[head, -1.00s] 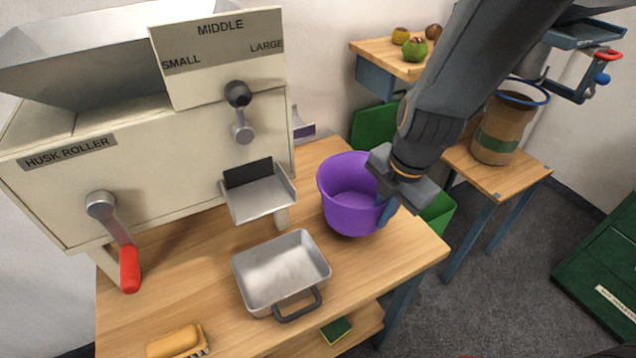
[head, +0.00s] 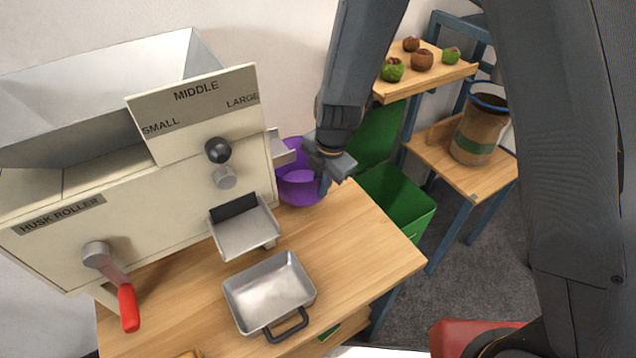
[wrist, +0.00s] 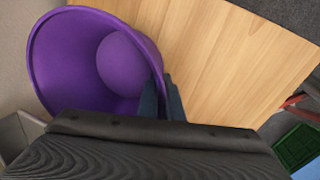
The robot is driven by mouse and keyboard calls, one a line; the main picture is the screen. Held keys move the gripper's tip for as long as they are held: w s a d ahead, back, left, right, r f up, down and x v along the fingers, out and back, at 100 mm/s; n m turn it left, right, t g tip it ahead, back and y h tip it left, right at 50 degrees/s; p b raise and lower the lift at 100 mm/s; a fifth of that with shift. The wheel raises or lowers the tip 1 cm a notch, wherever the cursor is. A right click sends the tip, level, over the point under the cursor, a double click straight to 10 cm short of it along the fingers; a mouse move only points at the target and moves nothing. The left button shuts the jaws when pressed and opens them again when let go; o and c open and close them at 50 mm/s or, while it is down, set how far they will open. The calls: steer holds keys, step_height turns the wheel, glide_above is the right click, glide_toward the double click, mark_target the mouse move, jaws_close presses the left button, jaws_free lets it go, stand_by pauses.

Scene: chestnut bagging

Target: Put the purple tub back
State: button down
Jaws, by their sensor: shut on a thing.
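The purple tub (head: 300,188) is at the back right of the wooden table, beside the husk roller's right side and partly behind its side chute (head: 281,150). My gripper (head: 328,178) is shut on the tub's right rim. In the wrist view the tub (wrist: 85,60) looks empty, and the fingers (wrist: 160,100) pinch its wall. The tub looks upright. I cannot tell whether its base touches the table.
The husk roller (head: 60,235) fills the left, with a front chute (head: 245,232). A metal pan (head: 268,292) sits on the table (head: 370,258) in front. A green bin (head: 398,200) stands beyond the right edge. The table's right part is clear.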

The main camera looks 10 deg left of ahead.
steer(key=shift+w+a+p, duration=0.3)
steer(key=shift+w+f+b, duration=0.15)
steer(key=shift+f+b, duration=0.5)
steer(key=shift+f, duration=1.15)
steer(key=shift+f, duration=0.15)
steer(key=c, duration=1.9)
jaws_free()
steer(key=shift+r, duration=0.4)
steer(key=r, duration=0.3)
steer(key=s+d+r+b, duration=0.1)
steer(key=r, duration=0.3)
steer(key=r+b, duration=0.1)
steer(key=r, duration=0.3)
steer(key=shift+s+d+r, duration=0.2)
steer(key=shift+s+d, duration=0.05)
steer(key=shift+d, duration=0.05)
